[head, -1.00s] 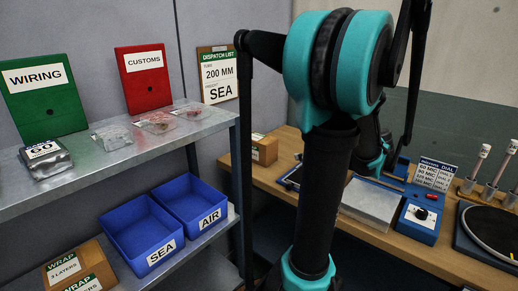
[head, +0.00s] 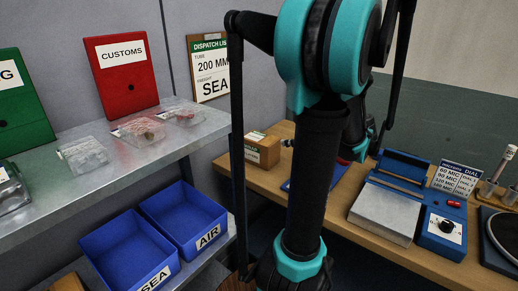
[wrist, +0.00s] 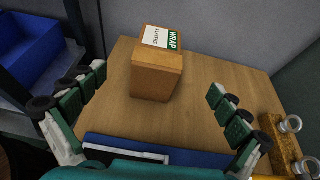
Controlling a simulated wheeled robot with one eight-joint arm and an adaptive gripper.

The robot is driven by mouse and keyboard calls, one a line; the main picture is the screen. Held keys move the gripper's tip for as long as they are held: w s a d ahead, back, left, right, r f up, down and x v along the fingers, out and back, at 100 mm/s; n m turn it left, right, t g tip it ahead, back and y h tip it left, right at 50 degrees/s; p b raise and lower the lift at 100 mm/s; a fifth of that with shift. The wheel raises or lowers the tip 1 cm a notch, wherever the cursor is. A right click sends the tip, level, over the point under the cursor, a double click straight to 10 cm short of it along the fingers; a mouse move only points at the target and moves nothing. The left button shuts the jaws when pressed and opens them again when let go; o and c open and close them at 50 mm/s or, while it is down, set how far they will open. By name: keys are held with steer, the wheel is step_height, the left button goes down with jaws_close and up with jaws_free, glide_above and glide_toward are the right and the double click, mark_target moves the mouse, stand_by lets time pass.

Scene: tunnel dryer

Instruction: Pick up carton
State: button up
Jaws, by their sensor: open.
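A brown carton (head: 262,152) stands upright at the left end of the wooden table, beside the shelf unit. In the wrist view the carton (wrist: 155,80) has a white and green label reading WRAP on its top; the smaller print is hard to read. My gripper (wrist: 156,92) is open, with one finger to the left of the carton and one to the right. The fingers appear apart from the carton, which is ahead of them. In the head view my arm hides most of the gripper.
Blue SEA (head: 110,244) and AIR (head: 183,207) bins stand on the lower shelf. The upper shelf holds clear packs (head: 140,131) and upright red (head: 125,76) and green boards. A blue sealer (head: 400,200) stands right on the table (head: 345,226). A blue item lies nearest the gripper.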

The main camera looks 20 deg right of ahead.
mark_target(263, 139)
steer(key=x, duration=1.5)
steer(key=shift+w+a, duration=0.25)
steer(key=shift+a, duration=0.05)
steer(key=c, duration=1.9)
